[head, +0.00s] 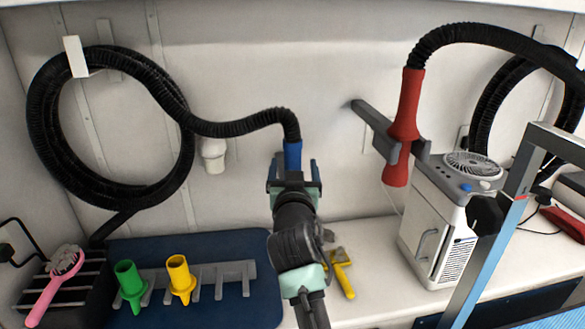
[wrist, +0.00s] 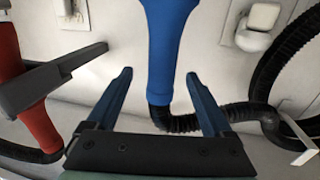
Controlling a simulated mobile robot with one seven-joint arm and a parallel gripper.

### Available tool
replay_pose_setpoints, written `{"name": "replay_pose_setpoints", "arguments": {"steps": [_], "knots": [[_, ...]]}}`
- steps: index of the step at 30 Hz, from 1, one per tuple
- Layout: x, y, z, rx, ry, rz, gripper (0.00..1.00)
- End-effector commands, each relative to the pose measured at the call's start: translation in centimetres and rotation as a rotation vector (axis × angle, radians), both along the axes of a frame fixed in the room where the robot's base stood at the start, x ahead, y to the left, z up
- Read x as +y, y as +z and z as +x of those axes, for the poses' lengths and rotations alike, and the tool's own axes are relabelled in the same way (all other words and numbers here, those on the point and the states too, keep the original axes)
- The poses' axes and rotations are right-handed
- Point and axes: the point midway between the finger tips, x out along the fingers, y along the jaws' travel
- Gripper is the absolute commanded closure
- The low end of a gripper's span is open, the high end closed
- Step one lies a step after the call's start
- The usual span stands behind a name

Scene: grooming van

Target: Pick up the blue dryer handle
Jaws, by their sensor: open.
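The blue dryer handle (head: 292,155) hangs on the end of a black corrugated hose, in front of the back wall in the head view. My arm hides its lower part there. In the wrist view the blue dryer handle (wrist: 167,45) is at top centre, running down to its hose. My gripper (head: 293,168) is open just below and around the visible blue part in the head view. In the wrist view the fingers of my gripper (wrist: 159,75) stand one on each side of the handle, with gaps. I cannot tell how deep the handle is between them.
A red dryer handle (head: 405,115) rests in a grey wall holder (head: 375,125) at right, above a white dryer unit (head: 440,215). Green (head: 131,283) and yellow (head: 180,277) nozzles stand on a blue mat (head: 240,250). A pink brush (head: 55,285) is at left. A yellow tool (head: 342,272) lies nearby.

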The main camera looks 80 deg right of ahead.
Motion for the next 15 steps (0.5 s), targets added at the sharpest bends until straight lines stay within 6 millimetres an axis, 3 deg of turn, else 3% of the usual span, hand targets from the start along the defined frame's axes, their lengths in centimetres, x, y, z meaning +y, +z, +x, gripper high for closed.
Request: {"name": "replay_pose_setpoints", "arguments": {"steps": [15], "knots": [[-4.0,0.2,1.1,0.001,0.0,-0.002,0.15]]}}
